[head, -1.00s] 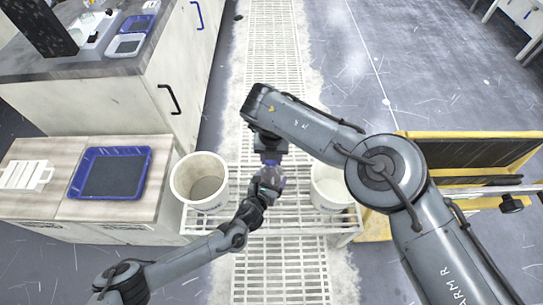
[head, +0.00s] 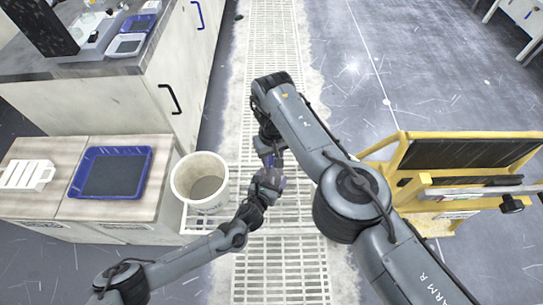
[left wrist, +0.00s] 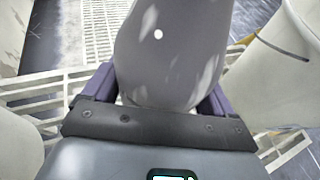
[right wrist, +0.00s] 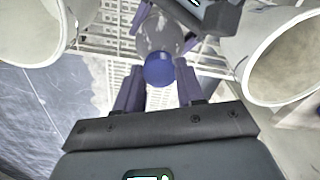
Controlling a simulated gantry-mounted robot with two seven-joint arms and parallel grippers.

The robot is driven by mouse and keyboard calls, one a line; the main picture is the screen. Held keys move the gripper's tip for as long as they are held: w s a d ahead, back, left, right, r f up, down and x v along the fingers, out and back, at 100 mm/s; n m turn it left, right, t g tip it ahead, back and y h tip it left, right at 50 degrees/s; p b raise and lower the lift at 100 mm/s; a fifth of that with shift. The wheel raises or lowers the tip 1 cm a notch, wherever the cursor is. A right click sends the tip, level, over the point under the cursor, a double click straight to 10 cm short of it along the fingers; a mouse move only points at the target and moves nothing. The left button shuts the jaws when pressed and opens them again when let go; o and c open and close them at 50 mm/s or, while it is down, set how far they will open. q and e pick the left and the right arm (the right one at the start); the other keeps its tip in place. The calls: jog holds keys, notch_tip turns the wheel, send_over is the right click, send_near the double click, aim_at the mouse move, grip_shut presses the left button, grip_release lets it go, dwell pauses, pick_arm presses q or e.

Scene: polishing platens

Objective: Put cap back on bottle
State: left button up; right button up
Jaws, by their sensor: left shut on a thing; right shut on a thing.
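My left gripper (head: 268,179) is shut on a pale, translucent bottle (left wrist: 172,50), which fills the space between its purple fingers in the left wrist view. The bottle also shows in the right wrist view (right wrist: 160,35). My right gripper (head: 271,158) is just above and beside it in the head view, its forearm coming down over the grating. A blue cap (right wrist: 158,70) sits between the right fingertips, at the near end of the bottle. The right gripper is shut on the cap. I cannot tell whether cap and bottle touch or are joined.
A white bucket (head: 200,170) stands left of the grippers on a slatted stand (head: 228,225). A second bucket (right wrist: 272,55) shows in the right wrist view. A blue tray (head: 110,196) lies on the left bench. A yellow cart (head: 400,160) stands at right.

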jog(key=o, duration=1.2)
jog(key=shift+o, duration=0.2)
jog(key=shift+n, duration=0.4)
